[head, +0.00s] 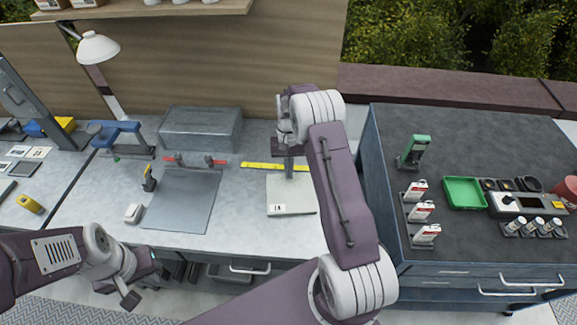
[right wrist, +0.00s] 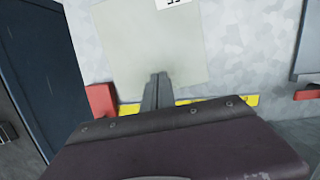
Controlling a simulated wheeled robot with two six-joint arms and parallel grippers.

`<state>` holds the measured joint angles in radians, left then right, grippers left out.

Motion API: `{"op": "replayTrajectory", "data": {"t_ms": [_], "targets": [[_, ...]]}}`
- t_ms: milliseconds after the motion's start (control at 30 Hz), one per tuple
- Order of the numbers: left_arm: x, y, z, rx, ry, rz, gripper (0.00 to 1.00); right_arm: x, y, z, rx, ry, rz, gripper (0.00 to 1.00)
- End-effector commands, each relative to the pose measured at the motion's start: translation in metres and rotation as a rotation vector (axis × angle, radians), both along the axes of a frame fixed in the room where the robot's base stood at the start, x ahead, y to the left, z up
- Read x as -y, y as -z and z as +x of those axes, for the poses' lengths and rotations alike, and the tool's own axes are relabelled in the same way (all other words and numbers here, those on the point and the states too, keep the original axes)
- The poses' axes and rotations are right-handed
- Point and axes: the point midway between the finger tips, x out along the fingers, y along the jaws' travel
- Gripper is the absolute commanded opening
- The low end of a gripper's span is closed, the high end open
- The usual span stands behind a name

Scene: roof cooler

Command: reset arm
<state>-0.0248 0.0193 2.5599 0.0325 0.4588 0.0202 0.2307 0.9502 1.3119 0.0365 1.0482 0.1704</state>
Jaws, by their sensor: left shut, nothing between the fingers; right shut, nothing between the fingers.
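My right arm reaches across the middle of the head view. My right gripper (head: 289,172) points down above the counter, over the far edge of a pale grey-green pad (head: 290,205) and near a yellow strip (head: 258,166). In the right wrist view its fingers (right wrist: 156,92) are together with nothing between them, in front of the pad (right wrist: 150,50). My left gripper (head: 130,300) is low at the left, in front of the counter's front edge, shut and empty.
A dark mat (head: 183,200) lies on the counter (head: 235,225), with a grey box (head: 200,128) behind. A red block (right wrist: 101,98) is close to my right gripper. The right-hand dark cabinet (head: 470,145) carries a green tray (head: 463,193) and several white-red cartons (head: 420,211).

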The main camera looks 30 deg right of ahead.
Motion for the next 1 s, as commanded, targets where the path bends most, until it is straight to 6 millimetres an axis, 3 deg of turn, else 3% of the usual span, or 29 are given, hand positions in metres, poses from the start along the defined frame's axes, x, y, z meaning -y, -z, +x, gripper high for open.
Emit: {"op": "replayTrajectory", "data": {"t_ms": [300, 767, 867, 900, 1000], "targets": [[0.0, 0.006, 0.0, 0.0, 0.0, 0.0, 0.0, 0.012, 0.0, 0.027, 0.001, 0.0, 0.0, 0.0], [0.0, 0.006, 0.0, 0.0, 0.0, 0.0, 0.0, 0.01, -0.002, 0.031, 0.003, -0.009, -0.001, 0.0], [0.0, 0.005, 0.0, 0.0, 0.0, 0.0, 0.0, 0.001, -0.033, 0.047, 0.066, -0.034, -0.015, 0.0], [0.0, 0.005, 0.0, 0.0, 0.0, 0.0, 0.0, -0.007, -0.055, 0.053, 0.101, -0.053, -0.022, 0.0], [0.0, 0.006, 0.0, 0.0, 0.0, 0.0, 0.0, -0.037, -0.104, 0.033, 0.132, -0.108, -0.025, 0.0]]}}
